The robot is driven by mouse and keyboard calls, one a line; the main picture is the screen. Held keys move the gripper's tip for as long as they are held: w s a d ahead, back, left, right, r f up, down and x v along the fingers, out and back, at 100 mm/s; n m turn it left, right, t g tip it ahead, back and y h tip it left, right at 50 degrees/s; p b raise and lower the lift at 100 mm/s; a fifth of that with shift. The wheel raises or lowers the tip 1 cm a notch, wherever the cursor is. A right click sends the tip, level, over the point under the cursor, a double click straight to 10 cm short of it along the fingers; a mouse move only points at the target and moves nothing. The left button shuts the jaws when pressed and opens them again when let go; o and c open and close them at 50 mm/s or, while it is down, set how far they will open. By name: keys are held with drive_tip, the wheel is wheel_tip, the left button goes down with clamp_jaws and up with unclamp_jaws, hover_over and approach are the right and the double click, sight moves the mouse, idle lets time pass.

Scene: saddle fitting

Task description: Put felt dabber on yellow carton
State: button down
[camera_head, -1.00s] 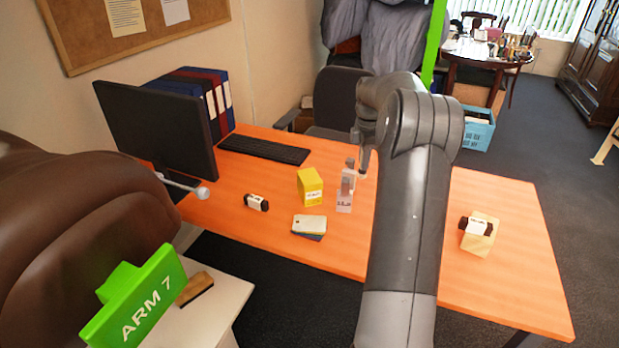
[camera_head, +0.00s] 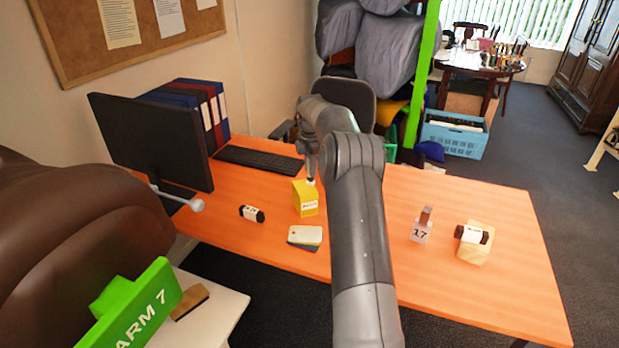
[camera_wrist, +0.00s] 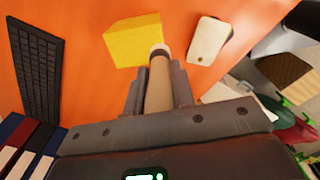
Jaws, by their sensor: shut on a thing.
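The yellow carton (camera_head: 308,203) stands upright on the orange desk, left of my arm in the head view. In the wrist view its yellow top (camera_wrist: 133,41) shows. My gripper (camera_wrist: 159,90) is shut on the felt dabber (camera_wrist: 158,84), a tan stick with a pale tip. The dabber's tip overlaps the carton's edge in the wrist view. In the head view the pale tip (camera_head: 311,182) is at the carton's top; I cannot tell whether it touches. My arm hides part of the desk.
A small bottle labelled 17 (camera_head: 421,231) and a wooden block (camera_head: 476,248) with a dark-ended roll stand to the right. A dark-ended roll (camera_head: 251,214) and stacked cards (camera_head: 305,236) lie near the carton. The keyboard (camera_head: 259,161) and monitor (camera_head: 150,140) are behind left.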

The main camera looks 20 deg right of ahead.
drive_tip(key=shift+w+a+f, duration=0.1)
drive_tip(key=shift+f, duration=2)
drive_tip(key=shift+f, duration=0.15)
drive_tip(key=c, duration=1.2)
unclamp_jaws()
drive_tip(key=shift+c, duration=0.2)
